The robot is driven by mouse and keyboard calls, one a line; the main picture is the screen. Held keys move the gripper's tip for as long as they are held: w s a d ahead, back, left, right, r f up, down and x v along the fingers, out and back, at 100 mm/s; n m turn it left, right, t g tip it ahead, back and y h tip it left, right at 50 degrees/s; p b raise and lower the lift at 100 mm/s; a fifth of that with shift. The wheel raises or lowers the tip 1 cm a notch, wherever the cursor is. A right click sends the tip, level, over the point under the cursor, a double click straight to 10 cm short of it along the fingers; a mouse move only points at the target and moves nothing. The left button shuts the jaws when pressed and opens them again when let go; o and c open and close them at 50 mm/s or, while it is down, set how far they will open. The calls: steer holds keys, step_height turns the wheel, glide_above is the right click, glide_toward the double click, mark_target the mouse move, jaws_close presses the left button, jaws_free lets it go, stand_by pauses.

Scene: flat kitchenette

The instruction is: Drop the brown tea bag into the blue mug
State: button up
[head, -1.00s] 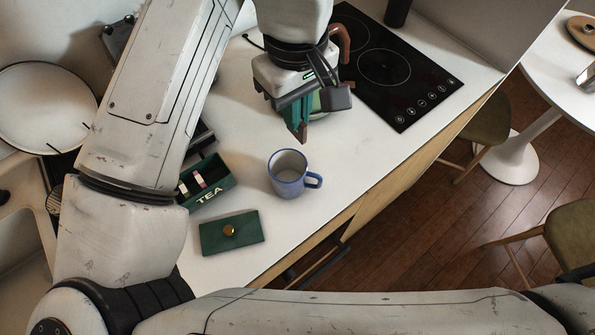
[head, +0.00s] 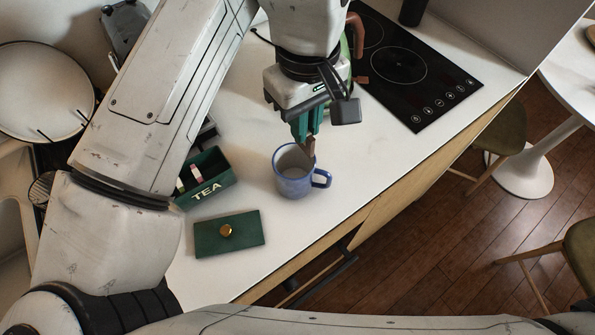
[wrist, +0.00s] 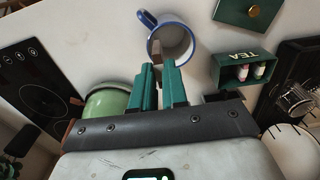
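The blue mug (head: 294,184) stands upright on the white counter, its handle pointing right. It also shows in the wrist view (wrist: 178,56), empty as far as I can see inside. My gripper (head: 307,134) has green fingers, shut on the brown tea bag (head: 311,148), which hangs below the fingertips. In the head view the bag overlaps the far right part of the mug's rim. In the wrist view the fingers (wrist: 160,68) end just short of the mug, and the bag (wrist: 157,50) overlaps the rim and opening. The bag's exact height over the rim is unclear.
A green TEA box (head: 207,190) with tea bags inside stands left of the mug. Its green lid (head: 245,240) with a gold knob lies in front. A green kettle (wrist: 107,104) stands near the black cooktop (head: 398,67). The counter's front edge is right of the mug.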

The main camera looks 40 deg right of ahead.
steer(key=o, duration=0.4)
steer(key=shift+r, duration=0.1)
step_height(320, 180, up, 11)
steer(key=shift+f, duration=0.2)
stand_by(0.6)
